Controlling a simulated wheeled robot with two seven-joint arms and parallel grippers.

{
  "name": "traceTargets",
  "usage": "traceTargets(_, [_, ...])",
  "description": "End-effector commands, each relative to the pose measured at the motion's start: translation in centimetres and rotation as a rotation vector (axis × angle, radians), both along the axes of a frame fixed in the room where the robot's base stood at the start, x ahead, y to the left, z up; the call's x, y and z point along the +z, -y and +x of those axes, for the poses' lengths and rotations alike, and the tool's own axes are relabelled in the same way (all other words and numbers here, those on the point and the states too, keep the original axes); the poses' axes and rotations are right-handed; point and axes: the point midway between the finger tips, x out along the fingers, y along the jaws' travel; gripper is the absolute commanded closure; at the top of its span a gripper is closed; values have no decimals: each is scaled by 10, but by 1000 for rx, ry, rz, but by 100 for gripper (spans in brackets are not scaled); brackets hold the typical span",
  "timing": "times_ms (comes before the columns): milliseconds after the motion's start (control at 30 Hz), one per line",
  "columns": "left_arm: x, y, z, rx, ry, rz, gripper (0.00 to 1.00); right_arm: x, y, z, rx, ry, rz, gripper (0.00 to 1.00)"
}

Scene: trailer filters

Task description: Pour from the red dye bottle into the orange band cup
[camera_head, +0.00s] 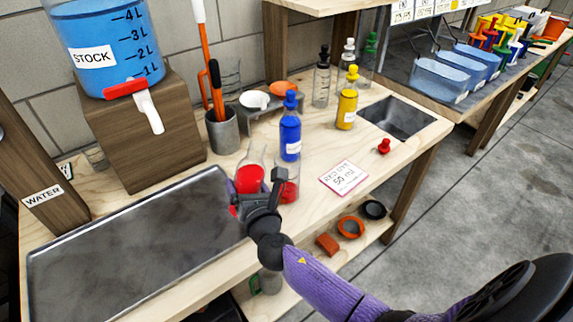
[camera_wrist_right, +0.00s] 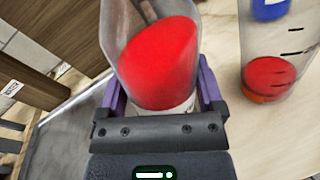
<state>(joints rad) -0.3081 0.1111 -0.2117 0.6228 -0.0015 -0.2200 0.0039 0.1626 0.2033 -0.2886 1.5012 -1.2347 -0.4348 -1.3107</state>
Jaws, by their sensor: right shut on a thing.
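The red dye bottle (camera_head: 249,177) is clear with red liquid inside. My right gripper (camera_head: 257,200) is shut on it, above the bench near the front edge. In the right wrist view the bottle (camera_wrist_right: 158,60) stands between the purple fingers, its liquid surface slanting in that picture. Its mouth is not over the cup. The orange band cup (camera_head: 287,182) is clear, stands just right of the bottle, and is partly hidden by my gripper. The cup also shows in the right wrist view (camera_wrist_right: 272,78), with red liquid and an orange band low down. My left gripper is out of view.
A blue bottle (camera_head: 290,128) stands right behind the cup, and a yellow bottle (camera_head: 347,100) farther back. A red stopper (camera_head: 384,146) and a card reading 50 mL (camera_head: 343,178) lie to the right. A metal tray (camera_head: 130,245) lies left.

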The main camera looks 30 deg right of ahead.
Motion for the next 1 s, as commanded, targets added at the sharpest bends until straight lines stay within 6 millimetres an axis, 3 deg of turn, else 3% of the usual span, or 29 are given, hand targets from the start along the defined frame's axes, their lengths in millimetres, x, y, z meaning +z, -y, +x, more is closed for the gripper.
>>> traceTargets(100, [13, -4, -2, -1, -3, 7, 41, 18, 0, 0, -1, 10, -169, 100])
traceTargets(233, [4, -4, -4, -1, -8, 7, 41, 11, 1, 0, -1, 14, -321, 100])
traceTargets(600, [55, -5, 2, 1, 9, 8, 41, 66, 1, 0, -1, 19, -360, 100])
traceTargets(1000, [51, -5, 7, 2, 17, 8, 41, 61, 1, 0, -1, 15, -358, 100])
